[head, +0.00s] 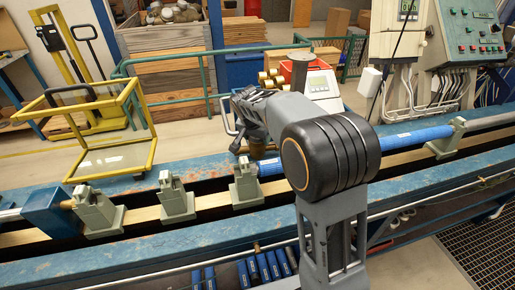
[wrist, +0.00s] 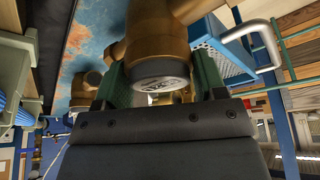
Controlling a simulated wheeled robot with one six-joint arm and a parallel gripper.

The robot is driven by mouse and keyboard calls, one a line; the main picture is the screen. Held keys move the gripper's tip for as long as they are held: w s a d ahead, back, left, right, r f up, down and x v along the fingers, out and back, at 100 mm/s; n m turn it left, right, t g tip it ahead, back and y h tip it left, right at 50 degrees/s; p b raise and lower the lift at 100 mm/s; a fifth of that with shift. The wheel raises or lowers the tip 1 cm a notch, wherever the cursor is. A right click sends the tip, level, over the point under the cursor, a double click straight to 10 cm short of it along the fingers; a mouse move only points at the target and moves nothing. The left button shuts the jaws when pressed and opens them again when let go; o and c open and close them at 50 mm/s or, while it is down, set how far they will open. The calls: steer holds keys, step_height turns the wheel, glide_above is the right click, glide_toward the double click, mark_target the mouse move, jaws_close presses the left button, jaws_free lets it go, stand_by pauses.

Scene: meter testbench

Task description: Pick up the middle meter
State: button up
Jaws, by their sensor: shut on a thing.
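My gripper (wrist: 162,84) is shut on a brass meter (wrist: 158,42), with its green-padded fingers on either side of the body. The meter's round pale face with a dark label points toward the wrist camera. Another brass meter (wrist: 84,90) shows beyond the left finger, over a worn blue surface. In the head view, my arm hides most of the gripper, and a brownish part of the held meter (head: 259,149) shows just beside the arm, above the bench. Whether the held meter touches anything below cannot be told.
The blue test bench (head: 150,248) runs across the head view with grey clamps (head: 176,200) and a blue pipe (head: 415,138). Several brass pieces (head: 271,79) stand behind, near a red bin and a white device (head: 318,84). A control panel (head: 470,35) stands at right.

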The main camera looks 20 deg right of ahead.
steer(key=shift+r, duration=0.1)
jaws_close()
